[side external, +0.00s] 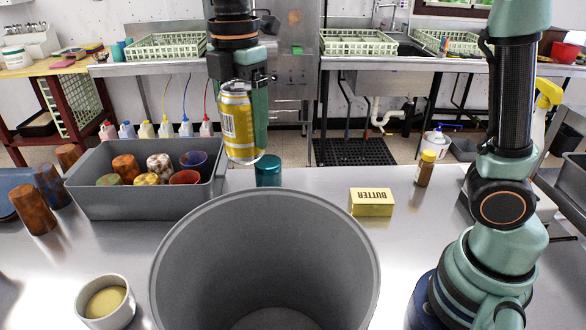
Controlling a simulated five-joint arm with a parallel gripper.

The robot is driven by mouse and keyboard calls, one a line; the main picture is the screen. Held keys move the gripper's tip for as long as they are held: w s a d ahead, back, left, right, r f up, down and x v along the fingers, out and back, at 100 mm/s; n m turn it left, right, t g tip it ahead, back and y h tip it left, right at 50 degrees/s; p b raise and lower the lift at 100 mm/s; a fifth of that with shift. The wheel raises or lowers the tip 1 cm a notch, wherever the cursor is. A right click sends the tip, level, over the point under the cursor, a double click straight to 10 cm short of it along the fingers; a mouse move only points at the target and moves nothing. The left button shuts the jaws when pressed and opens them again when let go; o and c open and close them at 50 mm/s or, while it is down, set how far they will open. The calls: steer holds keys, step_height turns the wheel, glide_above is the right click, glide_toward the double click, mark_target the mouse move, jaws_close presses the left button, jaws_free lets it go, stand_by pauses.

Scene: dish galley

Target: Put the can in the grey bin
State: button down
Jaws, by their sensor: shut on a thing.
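A yellow can (238,122) with a barcode and a silver end hangs upright in the side external view, above the table. My gripper (243,90) is shut on the can near its top and holds it in the air, behind the large grey bin's far rim in the picture. The large round grey bin (265,260) stands open in the front middle. Its visible inside looks empty, and the lower front of it is cut off by the picture edge.
A grey rectangular tub (140,198) with several patterned cups stands left of the bin. A butter box (371,202), a small brown bottle (425,168) and a teal cup (268,171) stand behind it. A white bowl (105,302) sits front left.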

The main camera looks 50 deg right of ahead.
mark_target(239, 85)
step_height(239, 85, up, 6)
steer(key=shift+r, duration=0.1)
steer(key=s+a+m, duration=0.1)
steer(key=s+a, duration=0.5)
steer(key=s, duration=0.3)
steer(key=s+a, duration=0.7)
steer(key=s, duration=0.3)
steer(key=f, duration=3.1)
steer(key=shift+w+d, duration=0.1)
steer(key=shift+w, duration=0.2)
steer(key=shift+f, duration=0.15)
jaws_free()
